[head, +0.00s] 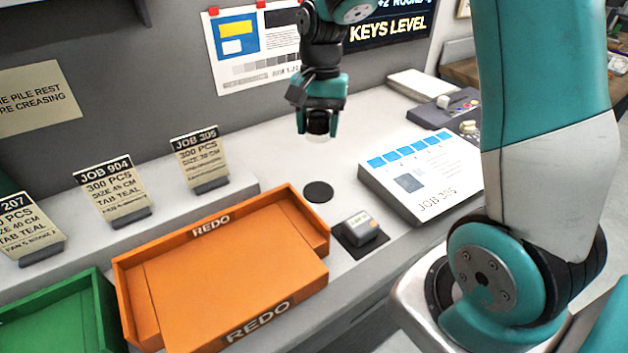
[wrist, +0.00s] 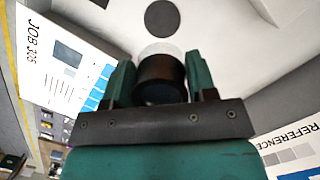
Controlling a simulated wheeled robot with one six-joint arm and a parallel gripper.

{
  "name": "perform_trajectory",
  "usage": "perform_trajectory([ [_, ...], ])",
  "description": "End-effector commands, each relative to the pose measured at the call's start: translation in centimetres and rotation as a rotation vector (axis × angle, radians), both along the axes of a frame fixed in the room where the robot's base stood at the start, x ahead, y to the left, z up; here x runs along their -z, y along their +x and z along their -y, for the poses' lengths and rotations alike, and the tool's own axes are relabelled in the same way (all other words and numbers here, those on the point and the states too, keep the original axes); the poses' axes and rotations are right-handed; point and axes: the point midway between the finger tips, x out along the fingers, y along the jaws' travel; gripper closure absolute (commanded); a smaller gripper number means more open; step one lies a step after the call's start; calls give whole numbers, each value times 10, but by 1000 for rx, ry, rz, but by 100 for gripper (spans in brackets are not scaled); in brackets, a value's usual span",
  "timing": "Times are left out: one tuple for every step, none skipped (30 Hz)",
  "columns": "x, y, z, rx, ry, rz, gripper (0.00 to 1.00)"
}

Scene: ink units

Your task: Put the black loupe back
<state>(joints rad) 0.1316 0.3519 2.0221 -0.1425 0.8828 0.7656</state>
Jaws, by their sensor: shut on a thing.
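My gripper (head: 318,130) is above the white counter, pointing down, with its teal fingers on either side of the black loupe (head: 319,122). In the wrist view the loupe (wrist: 161,80) is a dark cylinder with a clear, pale end, between the two fingers (wrist: 160,75). It looks upright and clear of the counter. A flat black round spot (head: 318,191) lies bare on the counter, nearer to the camera than the gripper. The round spot also shows in the wrist view (wrist: 162,18), beyond the loupe.
A small grey device (head: 360,228) sits on a dark square pad. A printed JOB stack (head: 425,180) lies right, near a control panel (head: 446,108). Job cards (head: 200,158) stand on a ledge.

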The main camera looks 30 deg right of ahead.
Motion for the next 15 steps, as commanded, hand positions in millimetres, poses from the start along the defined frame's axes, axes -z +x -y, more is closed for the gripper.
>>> perform_trajectory([
  [15,-2,1,2,0,-9,72],
  [24,-1,1,2,1,-9,72],
  [35,-2,1,1,1,-9,72],
  [43,-2,1,1,1,-9,72],
  [52,-2,1,1,1,-9,72],
  [63,-2,1,1,1,-8,72],
  [70,-1,1,1,1,-7,72],
  [77,-1,0,1,1,-7,72],
  [86,-1,0,1,1,-7,72],
  [91,-1,0,1,0,-4,72],
  [96,-1,0,0,0,-6,72],
  [101,-1,0,0,0,-3,72],
  [104,-1,0,-1,0,-3,72],
  [107,0,-1,-1,0,-3,72],
  [109,0,-1,-2,0,0,72],
])
